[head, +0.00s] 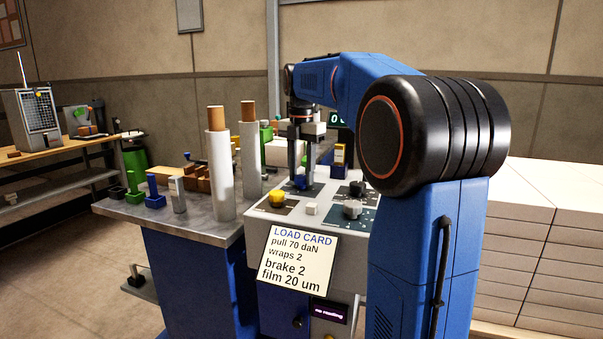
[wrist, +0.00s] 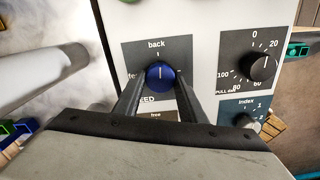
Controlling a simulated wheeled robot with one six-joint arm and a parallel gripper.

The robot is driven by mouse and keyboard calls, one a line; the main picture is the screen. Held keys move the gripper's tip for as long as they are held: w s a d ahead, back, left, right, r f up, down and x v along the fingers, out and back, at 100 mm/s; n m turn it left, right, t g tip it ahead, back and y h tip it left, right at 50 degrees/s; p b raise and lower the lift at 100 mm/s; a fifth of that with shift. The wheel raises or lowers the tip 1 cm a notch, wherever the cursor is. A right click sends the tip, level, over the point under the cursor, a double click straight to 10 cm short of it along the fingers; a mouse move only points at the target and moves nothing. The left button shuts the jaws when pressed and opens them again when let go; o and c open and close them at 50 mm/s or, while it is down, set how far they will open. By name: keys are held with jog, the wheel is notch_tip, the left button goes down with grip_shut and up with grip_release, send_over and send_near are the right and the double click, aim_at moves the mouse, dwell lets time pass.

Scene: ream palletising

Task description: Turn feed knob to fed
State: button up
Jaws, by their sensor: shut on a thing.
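The blue feed knob (wrist: 160,75) sits on a dark plate (wrist: 180,50) in the wrist view. The plate reads "back" above the knob and a partly hidden word starting "fe" at its left. The knob's pale pointer line points up, about toward "back". My gripper (wrist: 160,82) has one finger on each side of the knob and is shut on it. In the head view my gripper (head: 303,172) reaches down to the blue knob (head: 300,183) on the panel's far side. The lower part of the plate is partly hidden by my gripper.
A black pull knob (wrist: 264,67) with a number scale and an index knob (wrist: 247,124) are close at the right. A yellow knob (head: 277,198) is on the same panel. A load card (head: 297,258) hangs in front. White film rolls (head: 219,175) stand at left.

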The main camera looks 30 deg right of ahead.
jog(key=m, duration=0.7)
jog(key=shift+w, duration=0.1)
jog(key=m, duration=0.6)
jog(key=shift+w, duration=0.1)
jog(key=m, duration=0.7)
jog(key=shift+d+m, duration=0.15)
jog(key=shift+m, duration=0.15)
jog(key=m, duration=1.2)
jog(key=shift+d+m, duration=0.15)
jog(key=shift+m, duration=0.25)
jog(key=m, duration=1.2)
jog(key=shift+m, duration=0.3)
jog(key=m, duration=0.6)
jog(key=shift+s+m, duration=0.25)
jog(key=shift+m, duration=0.15)
